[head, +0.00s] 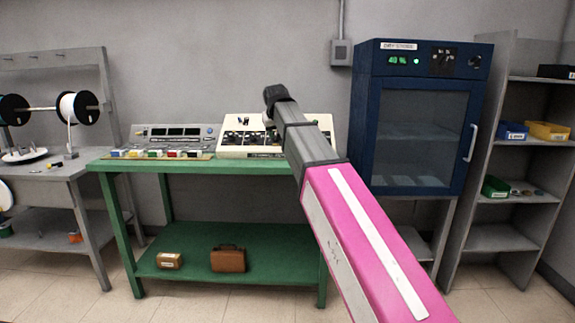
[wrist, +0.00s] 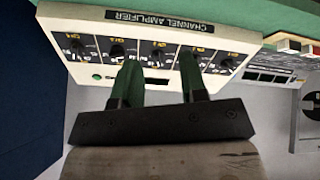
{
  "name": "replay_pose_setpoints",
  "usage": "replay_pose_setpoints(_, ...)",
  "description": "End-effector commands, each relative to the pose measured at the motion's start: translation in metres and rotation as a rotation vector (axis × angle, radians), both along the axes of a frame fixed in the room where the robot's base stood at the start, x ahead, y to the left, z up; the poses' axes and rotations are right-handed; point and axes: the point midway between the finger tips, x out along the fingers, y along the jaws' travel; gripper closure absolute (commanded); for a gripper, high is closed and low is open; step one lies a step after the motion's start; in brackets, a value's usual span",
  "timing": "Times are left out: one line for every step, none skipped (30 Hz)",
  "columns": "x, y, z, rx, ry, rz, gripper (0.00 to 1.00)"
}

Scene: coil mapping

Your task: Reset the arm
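My pink and grey arm reaches from the lower right of the head view up over the green bench (head: 190,166). Its dark end is in front of the cream channel amplifier (head: 240,140); the fingers are not clear there. In the wrist view my gripper (wrist: 160,57) has two green fingers standing apart with nothing seen between them. The fingers overlap the face of the channel amplifier (wrist: 150,22), which has several dark knobs and appears upside down. I cannot tell whether the fingertips touch it.
A grey console (head: 175,133) with coloured blocks before it stands left on the bench. A blue dry-storage cabinet (head: 415,120) is to the right, beside grey shelves (head: 505,160). A grey winding bench (head: 50,170) is at left. A brown case (head: 228,259) lies on the lower shelf.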

Motion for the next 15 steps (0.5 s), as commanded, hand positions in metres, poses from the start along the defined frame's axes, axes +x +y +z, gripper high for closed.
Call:
replay_pose_setpoints(-0.002, -0.003, -0.007, -0.001, 0.007, -0.003, 0.61)
replay_pose_setpoints(-0.002, -0.005, -0.011, 0.0, 0.01, -0.005, 0.61)
replay_pose_setpoints(-0.003, -0.007, -0.015, 0.0, 0.014, -0.006, 0.61)
replay_pose_setpoints(-0.003, -0.008, -0.019, -0.001, 0.017, -0.007, 0.61)
replay_pose_setpoints(-0.004, -0.01, -0.025, -0.001, 0.022, -0.01, 0.61)
replay_pose_setpoints(-0.004, -0.013, -0.031, -0.001, 0.028, -0.013, 0.61)
replay_pose_setpoints(-0.005, -0.015, -0.036, -0.001, 0.033, -0.014, 0.61)
replay_pose_setpoints(-0.006, -0.017, -0.042, -0.001, 0.039, -0.016, 0.61)
replay_pose_setpoints(-0.007, -0.021, -0.049, -0.002, 0.045, -0.02, 0.61)
replay_pose_setpoints(-0.008, -0.024, -0.056, -0.001, 0.052, -0.022, 0.61)
replay_pose_setpoints(-0.009, -0.027, -0.063, -0.001, 0.058, -0.026, 0.61)
replay_pose_setpoints(-0.01, -0.031, -0.072, -0.001, 0.067, -0.03, 0.61)
replay_pose_setpoints(-0.012, -0.034, -0.079, -0.002, 0.075, -0.033, 0.61)
replay_pose_setpoints(-0.013, -0.037, -0.087, -0.001, 0.083, -0.036, 0.61)
replay_pose_setpoints(-0.016, -0.042, -0.099, -0.001, 0.095, -0.04, 0.61)
